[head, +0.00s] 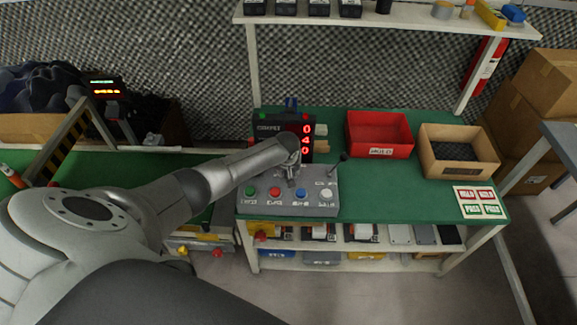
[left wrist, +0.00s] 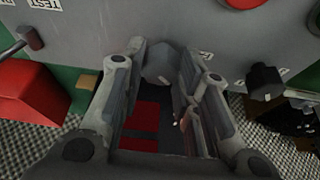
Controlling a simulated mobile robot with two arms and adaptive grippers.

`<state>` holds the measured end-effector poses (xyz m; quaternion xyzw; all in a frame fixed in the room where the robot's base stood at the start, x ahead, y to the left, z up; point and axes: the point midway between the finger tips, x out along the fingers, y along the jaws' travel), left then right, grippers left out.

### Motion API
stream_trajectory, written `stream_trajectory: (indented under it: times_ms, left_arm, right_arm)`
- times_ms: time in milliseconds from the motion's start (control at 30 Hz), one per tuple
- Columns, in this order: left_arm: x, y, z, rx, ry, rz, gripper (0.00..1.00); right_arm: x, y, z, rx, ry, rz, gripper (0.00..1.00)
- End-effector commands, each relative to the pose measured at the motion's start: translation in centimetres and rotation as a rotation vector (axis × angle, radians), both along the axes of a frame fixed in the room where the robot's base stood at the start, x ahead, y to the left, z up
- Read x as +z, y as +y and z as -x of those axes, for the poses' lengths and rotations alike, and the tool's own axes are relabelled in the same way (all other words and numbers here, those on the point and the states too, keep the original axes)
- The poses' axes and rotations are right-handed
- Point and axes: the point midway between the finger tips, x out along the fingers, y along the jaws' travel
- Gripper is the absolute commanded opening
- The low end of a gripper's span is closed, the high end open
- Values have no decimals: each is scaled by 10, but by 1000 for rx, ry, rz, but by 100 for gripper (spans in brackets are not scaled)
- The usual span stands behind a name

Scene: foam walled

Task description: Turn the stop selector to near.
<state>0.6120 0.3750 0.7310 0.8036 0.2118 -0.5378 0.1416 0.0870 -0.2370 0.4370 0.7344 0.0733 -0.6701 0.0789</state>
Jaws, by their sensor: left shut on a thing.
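The grey control console (head: 262,208) stands on the green bench, with a row of green, red, blue and white buttons along its front. My left gripper (head: 291,172) reaches down to the back part of the console. In the left wrist view my left gripper (left wrist: 164,58) is shut on a grey knob (left wrist: 158,66), which I take for the stop selector; a finger stands on each side of it. In the head view the gripper hides the knob, and I cannot read its pointer or position marks. My right gripper is in neither view.
A black display (head: 270,128) with red digits stands behind the console. A lever (head: 340,160) rises at the console's right. A red bin (head: 379,151), a cardboard box (head: 432,165) and a label card (head: 480,202) are farther right. The green bench top between them is clear.

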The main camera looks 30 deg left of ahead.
Motion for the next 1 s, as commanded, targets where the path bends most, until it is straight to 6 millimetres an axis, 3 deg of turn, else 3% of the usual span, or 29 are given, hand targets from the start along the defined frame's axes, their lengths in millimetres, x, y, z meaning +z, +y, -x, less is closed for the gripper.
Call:
stream_trajectory:
  times_ms: [567, 600, 733, 1000]
  left_arm:
    - [0, 0, -1, 36, -2, -1, 6]
    - [0, 0, -1, 36, -2, -1, 33]
    - [0, 0, -1, 36, -2, -1, 50]
    - [0, 0, 0, 35, -1, 0, 51]
  right_arm:
    - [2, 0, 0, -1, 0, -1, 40]
    - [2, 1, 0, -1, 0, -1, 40]
    - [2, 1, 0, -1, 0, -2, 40]
    - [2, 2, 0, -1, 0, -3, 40]
